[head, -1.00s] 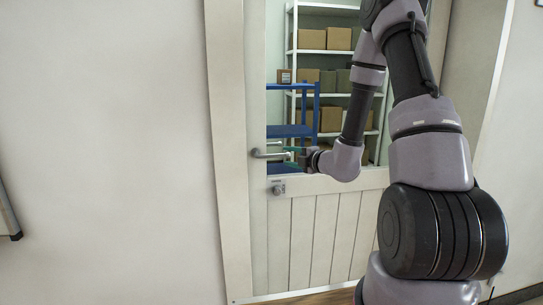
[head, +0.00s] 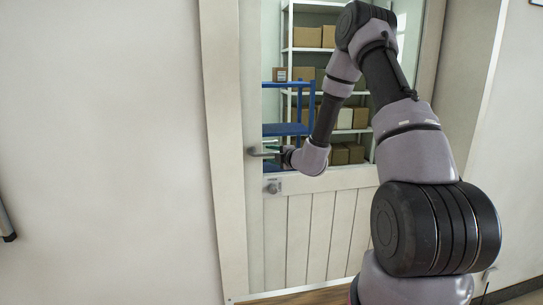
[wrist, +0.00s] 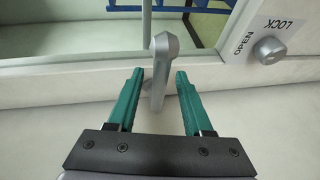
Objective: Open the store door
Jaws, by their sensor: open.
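The store door (head: 318,232) is a white panelled door with a glass window, and it looks shut in its frame. A grey lever handle (head: 258,151) is at its left side, and it also shows in the wrist view (wrist: 164,48). My gripper (wrist: 160,74) is open, its two green fingers on either side of the lever. The lever passes between the fingertips, and a gap shows on both sides. In the head view my gripper (head: 279,150) is at the handle, partly hidden by my wrist.
Behind the glass stand a blue rack (head: 290,129) and white shelves with several boxes (head: 307,37). A white wall (head: 100,150) is on the left.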

